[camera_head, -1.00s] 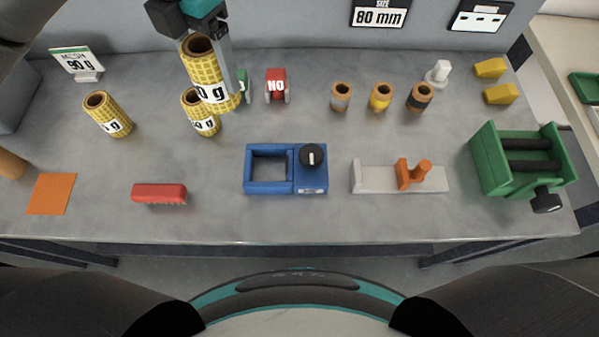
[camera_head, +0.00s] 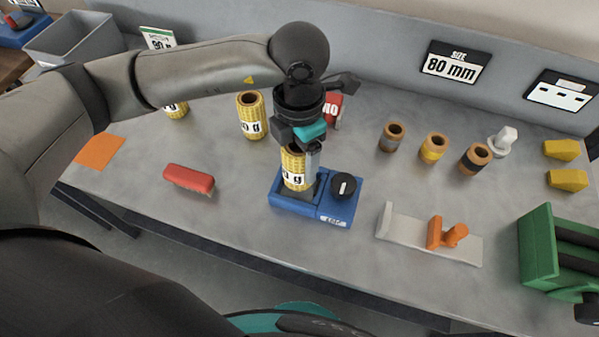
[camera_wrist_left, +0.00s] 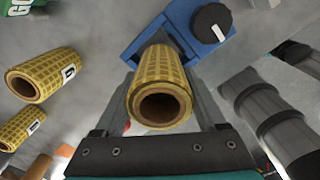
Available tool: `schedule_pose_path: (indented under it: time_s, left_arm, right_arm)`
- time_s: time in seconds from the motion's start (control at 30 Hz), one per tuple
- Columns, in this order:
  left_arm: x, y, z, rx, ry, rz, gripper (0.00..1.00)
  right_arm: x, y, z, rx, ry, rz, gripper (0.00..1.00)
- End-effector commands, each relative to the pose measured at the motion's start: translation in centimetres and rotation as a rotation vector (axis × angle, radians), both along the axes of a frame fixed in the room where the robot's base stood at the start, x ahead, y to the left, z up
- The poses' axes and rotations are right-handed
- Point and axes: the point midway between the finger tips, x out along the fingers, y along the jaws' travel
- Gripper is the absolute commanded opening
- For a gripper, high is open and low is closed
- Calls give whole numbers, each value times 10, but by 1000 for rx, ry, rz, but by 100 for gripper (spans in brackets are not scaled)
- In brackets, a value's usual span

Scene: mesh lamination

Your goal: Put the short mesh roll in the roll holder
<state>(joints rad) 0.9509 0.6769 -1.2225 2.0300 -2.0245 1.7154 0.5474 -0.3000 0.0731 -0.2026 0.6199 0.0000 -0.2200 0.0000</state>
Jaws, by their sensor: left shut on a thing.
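My left gripper (camera_head: 300,163) is shut on a yellow mesh roll (camera_head: 292,174) with a white label and brown core. The roll is upright over the square recess of the blue holder (camera_head: 338,208), which has a black knob. I cannot tell whether the roll's lower end is inside the recess or just above it. In the left wrist view the held roll (camera_wrist_left: 160,75) sits between the fingers, with the blue holder (camera_wrist_left: 205,35) behind it. Two other yellow rolls stand on the table, one upright (camera_head: 250,117) and one partly behind my arm (camera_head: 176,110). My right gripper is out of view.
A red block (camera_head: 188,180) lies left of the holder, and a grey plate with an orange piece (camera_head: 436,234) lies right. Small cored rolls (camera_head: 434,147) stand farther back. A green roller device (camera_head: 538,246) is at the right edge. An orange sheet (camera_head: 100,150) lies left.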

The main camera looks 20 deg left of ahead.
Motion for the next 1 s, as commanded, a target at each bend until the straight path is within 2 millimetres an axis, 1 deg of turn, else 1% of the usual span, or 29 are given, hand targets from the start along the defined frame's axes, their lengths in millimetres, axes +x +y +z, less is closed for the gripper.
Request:
schedule_pose_path:
  time_s: [0.03, 0.17, 0.27, 0.4, 0.5, 0.77, 0.97, 1.0]
  left_arm:
    - [1, 0, -6, -1, -1, 2, 0]
    - [1, 0, -12, -1, -2, 1, 0]
    - [0, 0, -21, 0, 0, 0, 0]
    - [0, 0, -44, 0, 1, 2, 0]
    - [1, 0, -54, 0, 0, 1, 0]
    - [1, 0, -54, -1, -3, 0, 0]
    - [1, 0, -61, 0, -2, 1, 0]
    - [0, 0, -61, 1, -1, 1, 75]
  right_arm:
    - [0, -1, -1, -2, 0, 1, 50]
    - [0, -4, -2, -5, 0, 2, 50]
    - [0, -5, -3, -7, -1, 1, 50]
    - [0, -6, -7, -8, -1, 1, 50]
    - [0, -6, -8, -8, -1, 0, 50]
    - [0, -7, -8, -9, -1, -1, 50]
    - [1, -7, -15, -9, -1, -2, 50]
    - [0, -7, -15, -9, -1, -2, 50]
